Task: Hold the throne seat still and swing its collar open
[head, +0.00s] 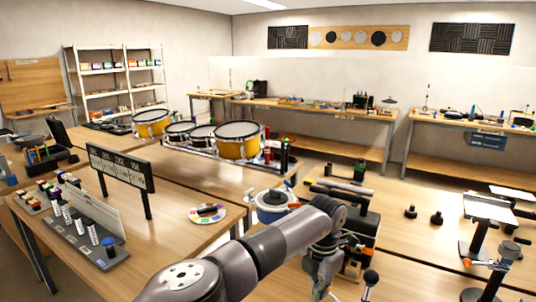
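My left arm comes in from the bottom and bends down at the wrist. Its gripper (322,284) hangs low over the near table; its fingers are too small and partly hidden to tell open from shut. I cannot pick out the throne seat or its collar with certainty. A dark assembly with a grey tube (345,187) and black parts stands right behind my wrist, partly hidden by it. Whether my gripper touches it cannot be told. I do not see my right gripper clearly.
A round blue-and-white tub (272,212) stands left of my wrist. A disc with coloured pieces (208,213) and a black sign frame (120,168) are on the left table. Yellow drums (238,142) stand behind. Stands (487,212) crowd the right. Table around two black knobs (436,217) is fairly clear.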

